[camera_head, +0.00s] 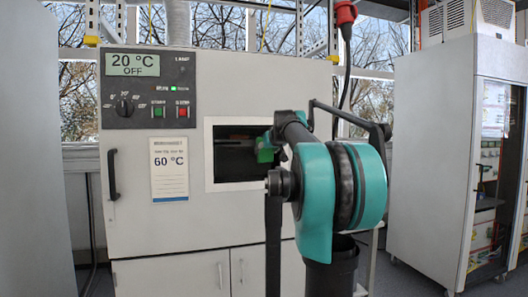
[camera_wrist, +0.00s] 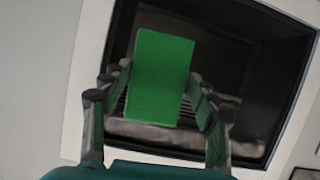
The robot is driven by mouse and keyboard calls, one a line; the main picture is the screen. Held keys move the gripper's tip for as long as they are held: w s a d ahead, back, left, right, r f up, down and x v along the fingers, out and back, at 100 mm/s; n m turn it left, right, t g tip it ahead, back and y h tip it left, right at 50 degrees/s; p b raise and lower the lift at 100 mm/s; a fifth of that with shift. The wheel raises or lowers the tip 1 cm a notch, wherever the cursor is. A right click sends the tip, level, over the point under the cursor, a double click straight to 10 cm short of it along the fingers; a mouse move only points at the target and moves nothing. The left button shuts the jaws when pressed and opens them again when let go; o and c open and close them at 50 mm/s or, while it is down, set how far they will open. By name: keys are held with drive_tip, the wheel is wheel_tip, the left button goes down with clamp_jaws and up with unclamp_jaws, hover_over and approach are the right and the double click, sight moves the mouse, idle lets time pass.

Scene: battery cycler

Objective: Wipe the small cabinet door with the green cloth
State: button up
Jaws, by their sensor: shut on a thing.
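The green cloth shows as a flat bright green piece in the wrist view (camera_wrist: 160,75) and as a small green patch in the head view (camera_head: 265,150). My gripper (camera_wrist: 157,88) is shut on it, with fingers on both sides. The cloth is in front of a dark, white-framed window in the large grey cabinet (camera_head: 225,98); I cannot tell whether it touches anything. The white frame (camera_head: 208,155) surrounds the window on the cabinet's front. Two small lower doors, left (camera_head: 165,278) and right (camera_head: 265,272), sit below it. My arm hides part of the window and the right door.
A black handle (camera_head: 113,174) stands out at the cabinet's left. A control panel (camera_head: 148,88) reads 20 °C OFF, and a paper label (camera_head: 169,168) reads 60 °C. A tall glass-fronted cabinet (camera_head: 435,160) stands right. A red plug (camera_head: 346,13) hangs on a cable above.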

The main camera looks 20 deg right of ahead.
sight(239, 153)
drive_tip(key=shift+d, duration=1.55)
drive_tip(key=shift+a, duration=0.1)
drive_tip(key=shift+s+a, duration=0.1)
drive_tip(key=shift+a, duration=6.8)
drive_tip(key=shift+a, duration=3.4)
drive_tip(key=s, duration=0.6)
